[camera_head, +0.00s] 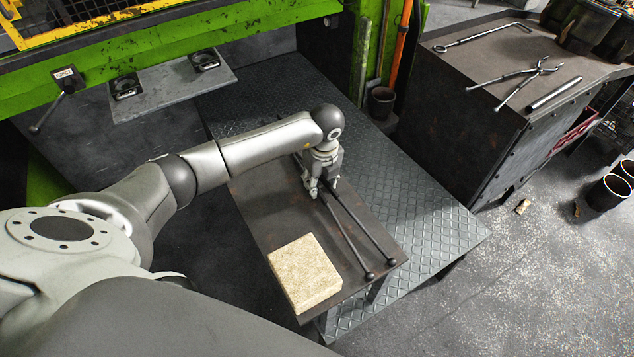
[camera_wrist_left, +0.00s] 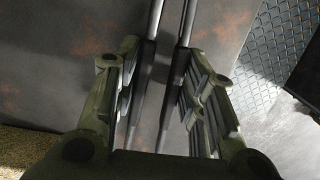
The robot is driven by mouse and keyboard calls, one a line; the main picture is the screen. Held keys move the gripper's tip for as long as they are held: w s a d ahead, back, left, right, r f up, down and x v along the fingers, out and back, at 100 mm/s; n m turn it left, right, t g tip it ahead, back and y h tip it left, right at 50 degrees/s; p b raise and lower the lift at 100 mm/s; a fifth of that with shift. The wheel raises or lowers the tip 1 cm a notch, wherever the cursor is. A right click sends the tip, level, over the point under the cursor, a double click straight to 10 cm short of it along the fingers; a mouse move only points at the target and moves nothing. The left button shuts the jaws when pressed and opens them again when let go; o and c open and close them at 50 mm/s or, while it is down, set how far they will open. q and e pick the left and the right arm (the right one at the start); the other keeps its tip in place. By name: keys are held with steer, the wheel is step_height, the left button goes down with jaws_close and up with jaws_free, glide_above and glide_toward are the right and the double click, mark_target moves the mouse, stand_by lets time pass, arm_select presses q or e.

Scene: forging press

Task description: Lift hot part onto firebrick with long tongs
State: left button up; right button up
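The long tongs (camera_head: 347,236) lie on the dark table (camera_head: 265,215), with two dark handles ending in round knobs toward the front right. My left gripper (camera_head: 322,190) is low over them, pointing down. In the left wrist view its two fingers (camera_wrist_left: 165,95) stand apart, one on each side of the two tong handles (camera_wrist_left: 150,55); I cannot tell whether they touch. The tan firebrick (camera_head: 303,272) lies on the table's near left corner, and its edge shows in the left wrist view (camera_wrist_left: 25,150). My arm hides the tongs' far end. I see no hot part. My right gripper is out of view.
The green press (camera_head: 130,55) stands behind, with a grey plate (camera_head: 172,85) in front. A dark bench (camera_head: 470,110) at right bears smaller tongs (camera_head: 518,78) and rods. A tread-plate platform (camera_head: 425,225) surrounds the table. Dark buckets (camera_head: 608,192) stand at far right.

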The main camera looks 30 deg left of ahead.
arm_select(q)
steer(key=shift+s+a+f, duration=0.1)
steer(key=shift+s+f, duration=0.1)
steer(key=shift+f, duration=0.1)
jaws_close()
steer(key=shift+r, duration=0.15)
steer(key=shift+w+r+p, duration=0.2)
steer(key=shift+r+p, duration=0.35)
steer(key=shift+p, duration=0.05)
step_height(320, 180, up, 9)
steer(key=p, duration=0.6)
steer(key=shift+w+f, duration=0.1)
